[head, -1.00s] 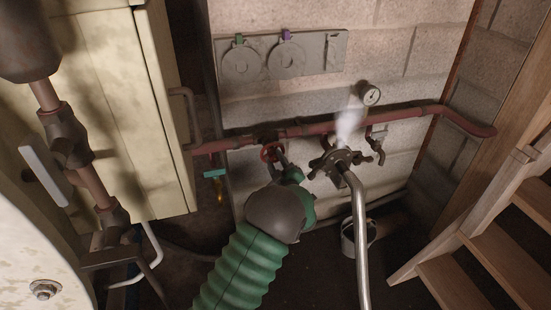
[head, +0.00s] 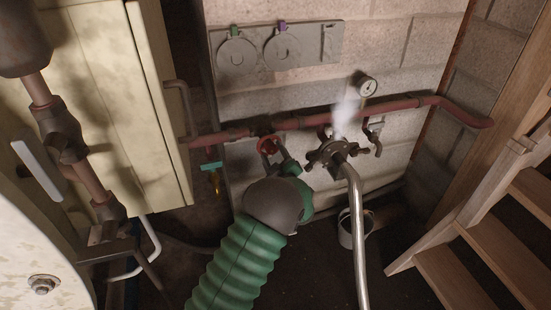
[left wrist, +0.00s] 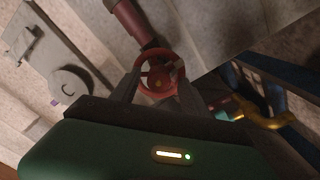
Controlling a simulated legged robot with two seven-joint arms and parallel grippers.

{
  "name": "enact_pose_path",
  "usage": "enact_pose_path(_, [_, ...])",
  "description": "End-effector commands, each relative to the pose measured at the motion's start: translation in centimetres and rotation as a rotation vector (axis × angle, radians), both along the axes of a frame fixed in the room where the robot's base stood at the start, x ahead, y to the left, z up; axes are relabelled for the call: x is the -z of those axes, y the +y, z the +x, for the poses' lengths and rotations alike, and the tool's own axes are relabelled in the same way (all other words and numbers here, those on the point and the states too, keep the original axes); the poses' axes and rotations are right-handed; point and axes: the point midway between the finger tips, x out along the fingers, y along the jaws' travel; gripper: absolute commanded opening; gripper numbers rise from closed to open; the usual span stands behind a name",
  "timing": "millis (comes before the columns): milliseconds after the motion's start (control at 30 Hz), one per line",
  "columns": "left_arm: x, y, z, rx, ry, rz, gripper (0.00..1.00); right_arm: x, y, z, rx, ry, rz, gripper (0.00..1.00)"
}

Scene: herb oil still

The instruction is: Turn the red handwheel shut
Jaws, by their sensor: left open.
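The red handwheel (head: 268,143) sits on the red pipe along the block wall, near the middle of the head view. It shows face-on in the left wrist view (left wrist: 160,57), with spokes and a hub. My left gripper (head: 275,157), on the green ribbed arm, is open at the wheel. In the left wrist view its fingers (left wrist: 156,85) stand at the left and right of the wheel's lower rim. I cannot tell whether they touch it. My right gripper is not in view.
Right of the wheel, a dark valve fitting (head: 331,153) joins a bent steel pipe (head: 356,230), with steam rising by a gauge (head: 367,86). A teal-handled tap (head: 211,167) is at left. A bucket (head: 346,232) and wooden stairs (head: 456,252) stand right.

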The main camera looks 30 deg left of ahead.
Motion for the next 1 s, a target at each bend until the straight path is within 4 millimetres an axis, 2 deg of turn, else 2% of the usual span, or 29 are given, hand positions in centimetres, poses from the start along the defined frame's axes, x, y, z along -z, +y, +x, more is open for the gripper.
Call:
enact_pose_path(167, [-0.3, -1.7, -1.3, 0.003, 0.003, 0.000, 0.53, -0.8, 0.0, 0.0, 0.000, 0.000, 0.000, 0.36])
enact_pose_path(500, [-0.2, -9.2, -7.6, 0.006, 0.004, 0.000, 0.53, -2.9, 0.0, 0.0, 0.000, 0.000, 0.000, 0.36])
enact_pose_path(633, [-0.1, -11.5, -9.5, 0.004, 0.003, -0.001, 0.53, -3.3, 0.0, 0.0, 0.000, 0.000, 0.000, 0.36])
enact_pose_path(800, [0.1, -12.8, -10.8, 0.003, 0.003, -0.001, 0.53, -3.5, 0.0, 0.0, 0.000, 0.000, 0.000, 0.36])
enact_pose_path(1000, [0.1, -12.9, -10.9, 0.002, 0.002, -0.001, 0.53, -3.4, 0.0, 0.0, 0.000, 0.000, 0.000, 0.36])
